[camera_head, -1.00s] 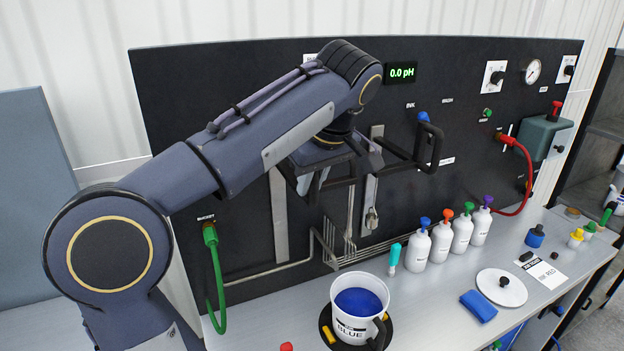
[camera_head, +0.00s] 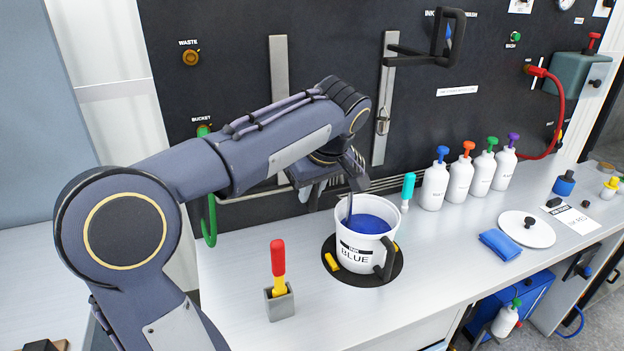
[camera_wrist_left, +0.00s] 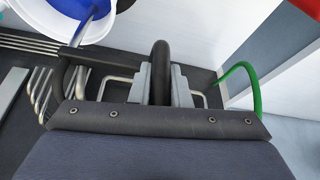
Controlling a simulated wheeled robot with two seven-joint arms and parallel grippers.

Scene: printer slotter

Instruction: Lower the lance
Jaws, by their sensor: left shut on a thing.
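My left gripper (camera_head: 335,180) is low in front of the dark panel, just above and left of the bucket. In the wrist view, the left gripper (camera_wrist_left: 160,88) has its grey fingers shut on a black curved handle (camera_wrist_left: 161,60), which I take to be the lance's. A thin dark rod (camera_head: 350,208) reaches down into the white bucket (camera_head: 352,245) marked BLUE, which holds blue liquid. The bucket also shows in the wrist view (camera_wrist_left: 98,32). The gripper hides the handle in the head view. My right gripper is not in view.
A second black handle (camera_head: 460,38) sits high on the right rail (camera_head: 386,95); the left rail (camera_head: 279,75) is beside it. A teal-topped tool (camera_head: 408,187) and several white bottles (camera_head: 434,187) stand right of the bucket. A red-handled tool (camera_head: 278,258) stands in a grey holder in front.

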